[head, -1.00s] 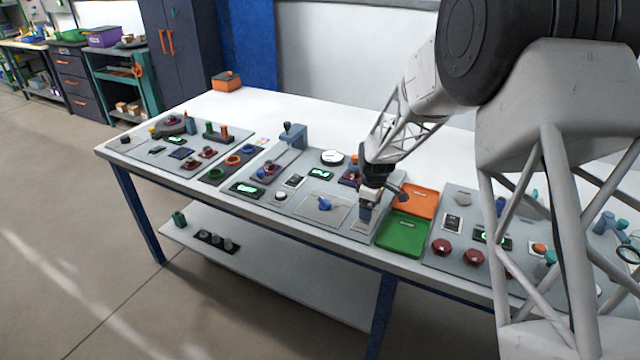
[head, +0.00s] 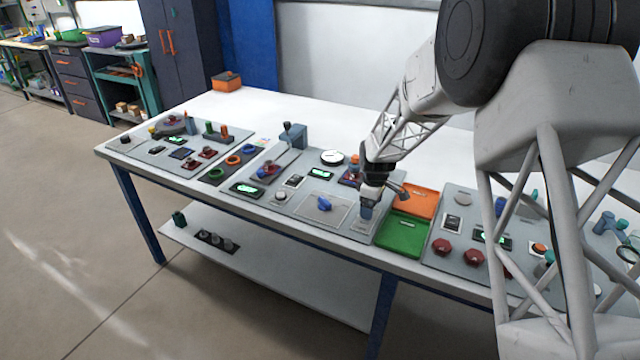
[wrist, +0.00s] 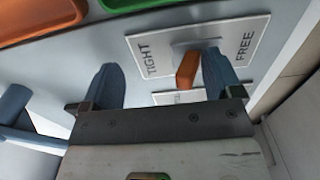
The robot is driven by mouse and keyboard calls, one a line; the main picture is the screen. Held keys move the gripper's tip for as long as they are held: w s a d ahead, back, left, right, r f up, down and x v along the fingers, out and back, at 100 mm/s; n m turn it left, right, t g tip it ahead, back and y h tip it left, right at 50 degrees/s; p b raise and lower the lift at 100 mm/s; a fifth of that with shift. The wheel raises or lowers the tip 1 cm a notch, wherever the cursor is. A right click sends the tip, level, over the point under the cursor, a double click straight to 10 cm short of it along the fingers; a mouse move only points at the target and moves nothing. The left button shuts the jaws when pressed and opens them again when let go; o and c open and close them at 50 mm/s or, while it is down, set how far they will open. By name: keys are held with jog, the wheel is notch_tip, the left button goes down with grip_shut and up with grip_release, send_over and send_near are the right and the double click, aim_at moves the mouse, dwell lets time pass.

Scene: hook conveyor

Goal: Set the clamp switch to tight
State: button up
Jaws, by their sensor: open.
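The clamp switch has a pale plate (wrist: 255,62) marked TIGHT on the left and FREE on the right in the wrist view. Its orange lever (wrist: 187,72) stands between the two words. My gripper (wrist: 160,62) is open with its blue fingers apart. The lever lies between the fingers, close beside the right finger, which partly covers the plate near FREE. I cannot tell whether that finger touches the lever. In the head view my gripper (head: 367,210) points down over the right end of the middle panel and hides the lever.
A green tray (head: 402,236) and an orange tray (head: 414,203) lie just right of the switch. A blue knob (head: 324,203) sits to its left on the same panel. Red knobs (head: 442,246) stand on the panel farther right.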

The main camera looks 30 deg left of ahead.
jog(key=shift+s, duration=0.3)
dwell(0.4)
jog(key=shift+r, duration=0.1)
notch_tip(320, 180, up, 7)
dwell(1.0)
dwell(0.5)
